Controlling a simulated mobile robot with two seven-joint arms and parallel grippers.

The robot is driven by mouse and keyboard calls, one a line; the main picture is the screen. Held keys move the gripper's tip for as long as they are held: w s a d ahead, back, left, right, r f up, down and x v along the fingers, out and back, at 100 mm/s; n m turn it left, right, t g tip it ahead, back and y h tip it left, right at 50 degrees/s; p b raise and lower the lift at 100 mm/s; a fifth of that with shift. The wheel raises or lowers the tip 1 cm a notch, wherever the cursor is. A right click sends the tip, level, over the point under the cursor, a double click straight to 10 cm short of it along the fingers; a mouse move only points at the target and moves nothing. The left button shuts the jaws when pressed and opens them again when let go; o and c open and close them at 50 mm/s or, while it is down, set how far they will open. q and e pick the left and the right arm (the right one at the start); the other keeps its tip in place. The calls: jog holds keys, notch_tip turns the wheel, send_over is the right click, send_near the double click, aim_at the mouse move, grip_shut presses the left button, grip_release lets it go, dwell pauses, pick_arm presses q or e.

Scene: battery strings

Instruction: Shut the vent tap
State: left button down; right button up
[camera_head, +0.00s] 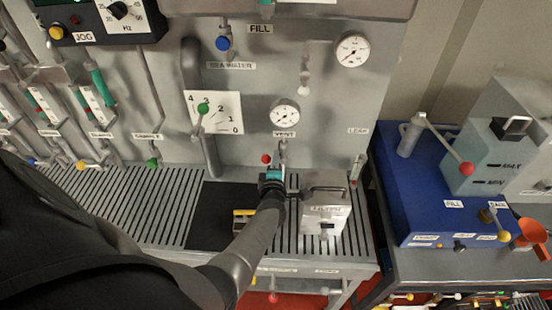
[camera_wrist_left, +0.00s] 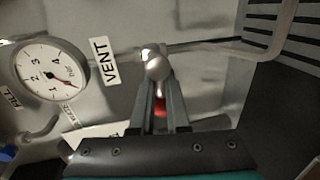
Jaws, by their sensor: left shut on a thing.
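The vent tap (camera_head: 283,150) is a small silver tap with a red-tipped lever, below the round gauge and the VENT label on the grey panel. In the left wrist view the silver tap body (camera_wrist_left: 157,66) is just beyond my fingertips, and its red tip (camera_wrist_left: 160,106) shows between the fingers. My left gripper (camera_head: 274,172) reaches up to the tap and is shut on its lever; the fingers also show in the left wrist view (camera_wrist_left: 158,90). The fingers partly hide the lever. My right gripper is in neither view.
A grey box (camera_head: 325,214) with a handle stands on the slotted bench right of my left gripper. A vent gauge (camera_head: 285,114) is above the tap. Several levers crowd the panel's left. A blue unit (camera_head: 420,190) stands at the right.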

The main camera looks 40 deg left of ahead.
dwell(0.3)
pick_arm(q)
jog(key=c, duration=0.9)
grip_release()
